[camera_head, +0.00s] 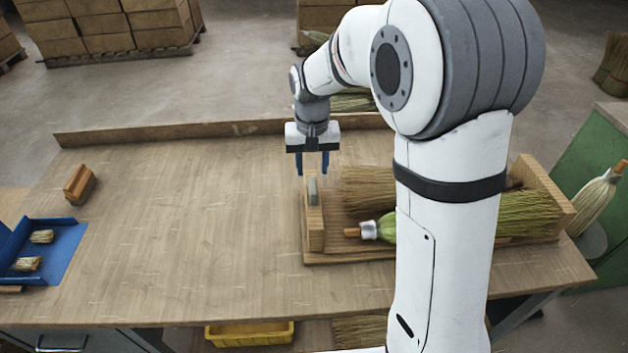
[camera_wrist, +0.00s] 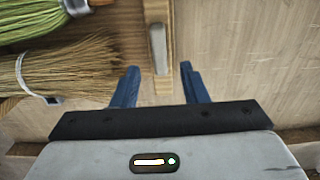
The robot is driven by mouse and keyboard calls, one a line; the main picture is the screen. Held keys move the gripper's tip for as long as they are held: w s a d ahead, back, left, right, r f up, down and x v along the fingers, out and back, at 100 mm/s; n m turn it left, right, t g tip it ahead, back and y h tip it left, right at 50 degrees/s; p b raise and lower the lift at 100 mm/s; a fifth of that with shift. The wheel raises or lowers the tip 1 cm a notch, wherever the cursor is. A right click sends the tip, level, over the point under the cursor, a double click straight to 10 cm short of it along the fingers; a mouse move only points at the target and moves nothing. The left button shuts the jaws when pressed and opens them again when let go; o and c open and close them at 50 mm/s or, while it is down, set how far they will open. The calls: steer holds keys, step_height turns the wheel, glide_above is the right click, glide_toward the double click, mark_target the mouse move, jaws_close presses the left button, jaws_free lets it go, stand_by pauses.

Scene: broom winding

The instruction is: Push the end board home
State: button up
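The end board (camera_head: 315,238) is a wooden upright at the left end of a wooden tray (camera_head: 350,257), with a grey grip (camera_head: 313,190) on it. In the wrist view the grey grip (camera_wrist: 158,48) lies ahead of the fingertips, on the strip of the end board (camera_wrist: 161,88). My gripper (camera_head: 312,172) points down near the board's far end, its two blue fingers apart. In the wrist view my gripper (camera_wrist: 159,70) has the board's line between its fingers. I cannot tell whether they touch it.
A green broom head (camera_head: 385,230) and tan bristles (camera_head: 370,187) lie in the tray right of the board; my arm hides part of them. A wooden block (camera_head: 80,185) and a blue tray (camera_head: 60,255) are at left. The bench (camera_head: 200,220) between is clear.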

mark_target(313, 185)
step_height(313, 185, down, 7)
steer(key=shift+f+p, duration=0.15)
steer(key=shift+p, duration=0.15)
jaws_close()
stand_by(0.4)
